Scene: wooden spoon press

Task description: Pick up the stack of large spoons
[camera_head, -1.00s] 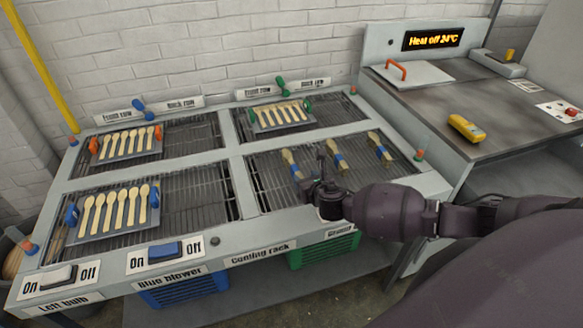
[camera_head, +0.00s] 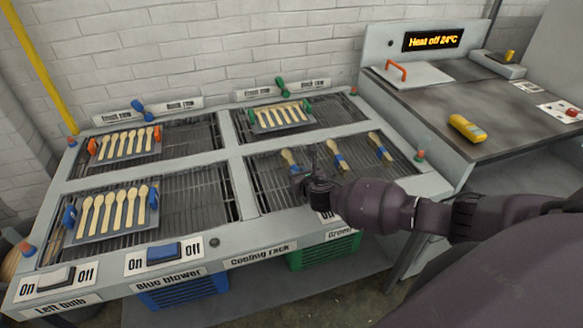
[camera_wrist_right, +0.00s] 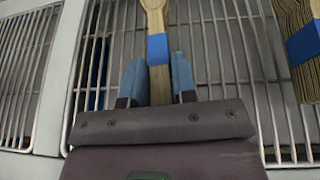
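Three wooden spoon stacks with blue bands lie on the front right rack: a left one (camera_head: 288,157), a middle one (camera_head: 338,156) and a right one (camera_head: 376,145). Which is the large one is hard to tell. My right gripper (camera_head: 304,178) is just beside the left stack in the head view. In the right wrist view, its two blue-tipped fingers (camera_wrist_right: 158,76) stand apart on either side of a banded wooden spoon (camera_wrist_right: 156,18). Contact is not clear. A thicker banded stack (camera_wrist_right: 304,45) is at the right edge. My left gripper is not in view.
The cooling rack frame (camera_head: 232,163) divides the slatted racks. Trays of spoons sit at front left (camera_head: 112,212), back left (camera_head: 125,145) and back right (camera_head: 280,116). A counter (camera_head: 480,105) with a yellow device (camera_head: 467,127) stands at the right.

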